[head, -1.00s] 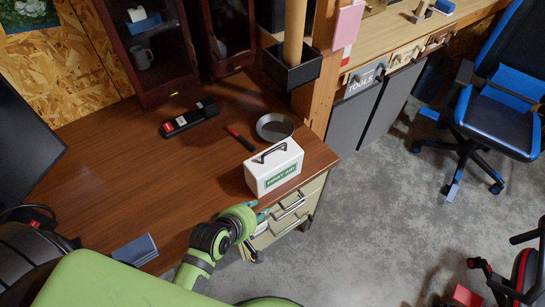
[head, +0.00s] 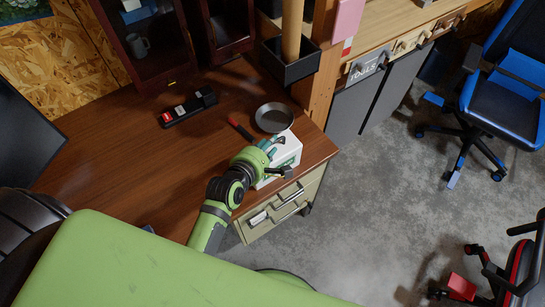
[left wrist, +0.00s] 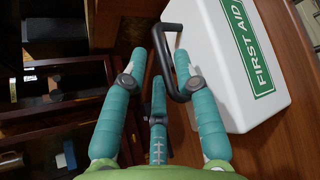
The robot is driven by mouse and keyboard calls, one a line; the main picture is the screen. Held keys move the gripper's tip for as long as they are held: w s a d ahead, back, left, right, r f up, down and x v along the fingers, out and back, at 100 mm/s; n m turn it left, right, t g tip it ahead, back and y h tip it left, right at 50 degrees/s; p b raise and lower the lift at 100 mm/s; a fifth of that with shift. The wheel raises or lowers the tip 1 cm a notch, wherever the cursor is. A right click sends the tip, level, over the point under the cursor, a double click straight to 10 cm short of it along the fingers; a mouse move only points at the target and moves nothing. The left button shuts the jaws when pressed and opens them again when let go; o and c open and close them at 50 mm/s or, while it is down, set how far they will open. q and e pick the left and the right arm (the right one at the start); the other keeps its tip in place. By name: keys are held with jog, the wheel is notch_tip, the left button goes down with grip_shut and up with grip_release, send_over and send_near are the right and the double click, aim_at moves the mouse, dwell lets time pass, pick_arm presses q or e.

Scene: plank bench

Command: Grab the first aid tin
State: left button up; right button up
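The first aid tin (head: 289,150) is a white box with a green label and a black handle, standing at the right end of the brown desk. In the left wrist view the tin (left wrist: 228,70) fills the upper right, with its handle (left wrist: 168,32) near my fingers. My left gripper (head: 272,148) is at the tin's handle and hides part of the tin. In the left wrist view the teal fingers of my left gripper (left wrist: 160,66) are spread, with one finger overlapping the handle loop. Whether they touch the handle is unclear. My right gripper is not in view.
A dark round pan (head: 274,117) sits just behind the tin. A red-handled tool (head: 240,128) and a black device (head: 188,109) lie on the desk (head: 130,165). A black planter box (head: 290,62) and a glass cabinet (head: 150,45) stand behind. Drawers (head: 281,207) are below the tin.

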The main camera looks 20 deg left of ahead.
pick_arm(q)
jog(key=shift+x, duration=1.15)
jog(key=shift+w+f, duration=0.15)
jog(key=shift+w, duration=0.1)
grip_shut()
jog(key=shift+w, duration=0.1)
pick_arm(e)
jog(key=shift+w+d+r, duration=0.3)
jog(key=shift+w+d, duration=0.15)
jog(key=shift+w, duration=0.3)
